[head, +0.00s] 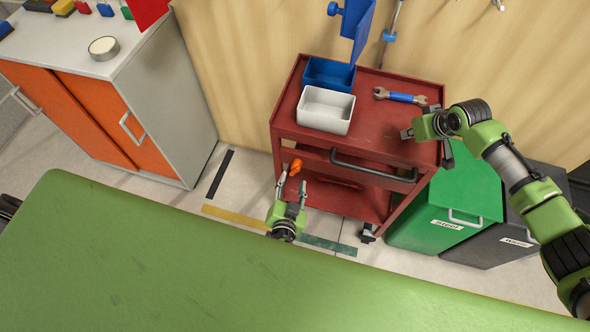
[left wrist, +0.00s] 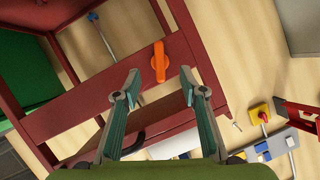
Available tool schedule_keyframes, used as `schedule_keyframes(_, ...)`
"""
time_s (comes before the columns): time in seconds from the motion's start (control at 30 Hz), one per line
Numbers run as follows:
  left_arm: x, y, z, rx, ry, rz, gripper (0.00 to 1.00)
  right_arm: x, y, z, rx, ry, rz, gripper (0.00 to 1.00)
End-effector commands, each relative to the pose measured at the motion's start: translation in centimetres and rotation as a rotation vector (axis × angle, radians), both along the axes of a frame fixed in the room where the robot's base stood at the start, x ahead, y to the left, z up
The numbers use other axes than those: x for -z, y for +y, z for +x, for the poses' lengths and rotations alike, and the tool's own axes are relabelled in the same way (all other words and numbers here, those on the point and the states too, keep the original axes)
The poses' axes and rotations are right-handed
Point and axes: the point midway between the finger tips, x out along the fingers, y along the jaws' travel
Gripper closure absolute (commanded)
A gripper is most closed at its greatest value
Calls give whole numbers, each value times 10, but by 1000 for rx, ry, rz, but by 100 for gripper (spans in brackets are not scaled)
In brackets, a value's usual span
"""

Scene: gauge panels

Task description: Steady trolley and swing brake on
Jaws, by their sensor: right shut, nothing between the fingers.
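The red trolley (head: 375,125) stands against the wall in the head view. An orange brake lever (head: 295,166) sits on its left front side; in the left wrist view the lever (left wrist: 159,62) lies on a red bar. My left gripper (head: 292,188) is open, its fingers pointing at the lever. In the left wrist view the lever shows beyond and between the tips of the left gripper (left wrist: 160,82), not clasped. My right gripper (head: 407,133) is shut and empty at the trolley's right top edge; I cannot tell whether it touches.
A white bin (head: 325,110), a blue bin (head: 329,73) and a wrench (head: 400,96) lie on the trolley top. A black handle (head: 373,166) crosses its front. Green (head: 455,195) and dark (head: 500,230) waste bins stand right. A green surface (head: 200,270) fills the foreground.

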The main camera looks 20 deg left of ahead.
Motion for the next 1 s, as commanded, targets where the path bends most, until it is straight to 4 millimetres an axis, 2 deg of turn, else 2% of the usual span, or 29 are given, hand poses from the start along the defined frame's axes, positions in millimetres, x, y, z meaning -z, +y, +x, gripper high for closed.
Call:
schedule_keyframes(0.03, 3, 1, 11, -1, -1, 2, 61, 6, -2, -4, 1, 11, -6, 100)
schedule_keyframes(0.2, 11, 5, 34, 0, -2, 3, 61, 6, -2, -3, 1, 11, -6, 100)
schedule_keyframes(0.4, 19, 8, 51, -1, -1, 2, 61, 6, -2, -3, 0, 10, -7, 100)
schedule_keyframes(0.67, 23, 10, 61, -1, 0, 0, 61, 6, -2, -3, 0, 10, -7, 100)
schedule_keyframes(0.97, 23, 10, 62, -2, -1, 0, 61, 6, -2, -3, 0, 10, -7, 100)
schedule_keyframes(1.0, 23, 10, 62, -2, -1, 0, 69, 6, -2, -3, 0, 10, -7, 100)
